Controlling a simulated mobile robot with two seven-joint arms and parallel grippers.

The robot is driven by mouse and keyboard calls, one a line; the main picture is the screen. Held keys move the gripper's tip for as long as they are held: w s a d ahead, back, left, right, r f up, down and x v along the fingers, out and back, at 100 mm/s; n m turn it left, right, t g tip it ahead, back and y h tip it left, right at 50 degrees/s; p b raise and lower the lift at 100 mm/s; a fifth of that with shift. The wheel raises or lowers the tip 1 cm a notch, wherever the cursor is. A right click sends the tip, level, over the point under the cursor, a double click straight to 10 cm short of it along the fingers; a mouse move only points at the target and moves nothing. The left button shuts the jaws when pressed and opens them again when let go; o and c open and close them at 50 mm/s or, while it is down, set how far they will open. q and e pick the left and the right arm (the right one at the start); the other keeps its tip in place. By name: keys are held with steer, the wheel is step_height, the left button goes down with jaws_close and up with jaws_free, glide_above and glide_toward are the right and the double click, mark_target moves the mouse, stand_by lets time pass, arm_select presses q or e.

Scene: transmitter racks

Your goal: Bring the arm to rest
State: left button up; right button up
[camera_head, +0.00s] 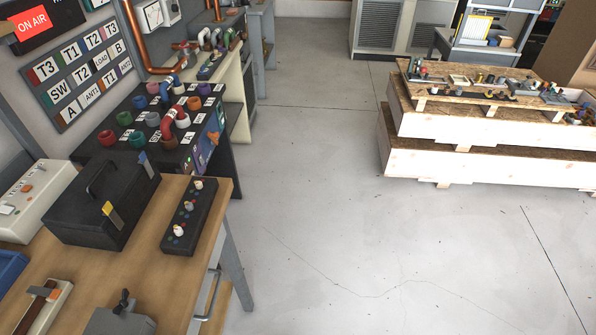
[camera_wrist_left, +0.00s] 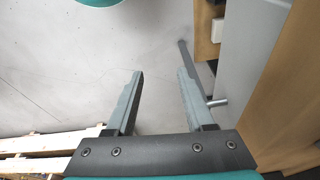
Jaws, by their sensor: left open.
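My left gripper (camera_wrist_left: 158,88) shows in the left wrist view. Its two grey fingers stand apart with nothing between them. Behind the fingers is bare grey floor, with a grey table leg and panel close by on the right. Neither arm nor gripper shows in the head view. My right gripper is in neither view.
A wooden workbench (camera_head: 150,229) at left holds a black case (camera_head: 104,205) and a black strip with knobs (camera_head: 190,214). Black patch racks (camera_head: 128,141) stand behind. Wooden crates (camera_head: 470,159) stand at right. The floor (camera_head: 330,200) between is clear.

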arm_select(q)
steer(key=s+a+f+b, duration=0.1)
steer(key=s+f+b, duration=0.2)
steer(key=f, duration=0.7)
steer(key=s+a+f+g+b, duration=0.1)
steer(key=s+f+b, duration=0.3)
steer(key=s+f, duration=0.4)
steer(key=s+a+f+b, duration=0.1)
steer(key=s+f+b, duration=0.2)
steer(key=f, duration=1)
steer(key=s, duration=0.3)
steer(key=shift+s+g, duration=0.25)
steer(key=shift+g, duration=0.05)
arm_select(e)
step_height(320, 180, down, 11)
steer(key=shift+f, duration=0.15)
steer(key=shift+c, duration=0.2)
